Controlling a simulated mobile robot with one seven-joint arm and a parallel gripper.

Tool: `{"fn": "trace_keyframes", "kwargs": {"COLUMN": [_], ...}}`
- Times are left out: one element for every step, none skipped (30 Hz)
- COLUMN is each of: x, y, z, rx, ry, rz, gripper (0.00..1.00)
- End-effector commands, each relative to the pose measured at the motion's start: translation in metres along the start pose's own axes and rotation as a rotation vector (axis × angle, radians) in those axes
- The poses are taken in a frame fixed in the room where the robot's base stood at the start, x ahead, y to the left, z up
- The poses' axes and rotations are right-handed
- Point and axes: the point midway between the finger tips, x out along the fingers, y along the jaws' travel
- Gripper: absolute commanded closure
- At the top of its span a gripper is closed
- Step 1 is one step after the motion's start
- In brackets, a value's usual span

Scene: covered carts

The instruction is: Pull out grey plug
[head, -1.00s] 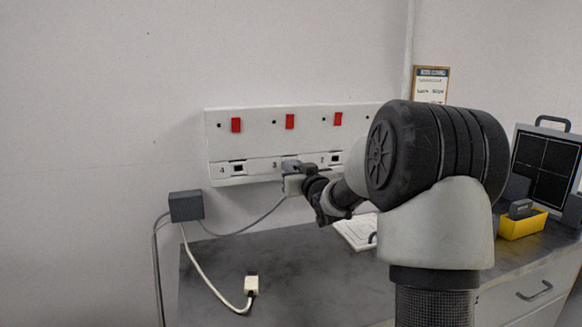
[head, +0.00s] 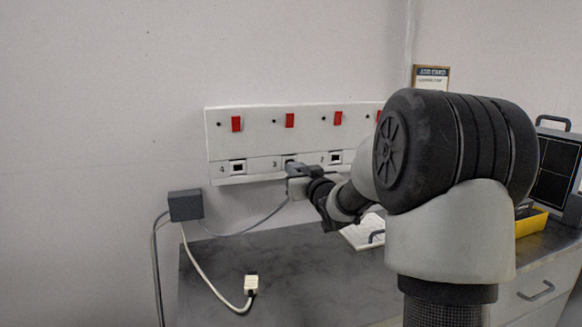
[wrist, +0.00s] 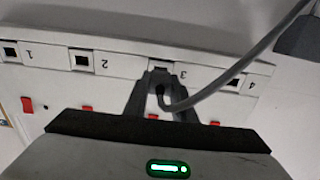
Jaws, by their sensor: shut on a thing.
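The grey plug (wrist: 160,79) is between the fingers of my gripper (wrist: 161,84) in the wrist view, with its grey cable curving away to the right. My gripper (head: 298,171) is shut on the plug just in front of the white socket panel (head: 262,142) in the head view. The dark opening of socket 3 (wrist: 161,68) shows beyond the plug, so the plug appears out of it and close to it. In the head view the plug is mostly hidden by the fingers.
A grey box (head: 186,206) on the wall at left carries cables. A white plug (head: 251,284) on a white cable lies on the dark worktop (head: 225,262). A paper pad (head: 362,232) and a yellow bin (head: 531,222) are to the right. Red switches line the panel.

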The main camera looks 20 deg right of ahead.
Motion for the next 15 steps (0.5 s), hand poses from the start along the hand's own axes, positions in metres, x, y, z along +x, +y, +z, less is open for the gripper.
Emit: {"fn": "trace_keyframes", "kwargs": {"x": [-0.002,-0.004,-0.005,-0.006,-0.008,-0.009,-0.010,-0.012,-0.013,-0.015,-0.016,-0.017,-0.018,-0.020,-0.021], "y": [0.000,0.000,0.000,0.000,0.000,0.000,0.000,0.000,0.000,0.000,0.000,0.000,0.000,0.001,0.000], "z": [0.000,0.000,0.000,0.000,-0.001,0.000,0.000,0.000,0.000,0.000,0.000,-0.001,-0.001,-0.001,-0.001], "rx": [-0.001,-0.001,-0.001,-0.001,-0.001,0.000,0.000,0.000,0.000,0.000,0.000,-0.001,-0.001,-0.001,-0.001], "ry": [0.001,0.001,0.001,0.002,0.002,0.002,0.002,0.001,0.001,0.001,0.001,0.001,0.002,0.002,0.001], "rz": [0.000,0.000,0.000,0.000,0.000,0.000,0.000,0.000,0.000,0.000,0.000,0.001,0.001,0.001,0.001], "gripper": [1.00,1.00,1.00,1.00,1.00,1.00,1.00,1.00,1.00,1.00,1.00,1.00,1.00,1.00,1.00]}}
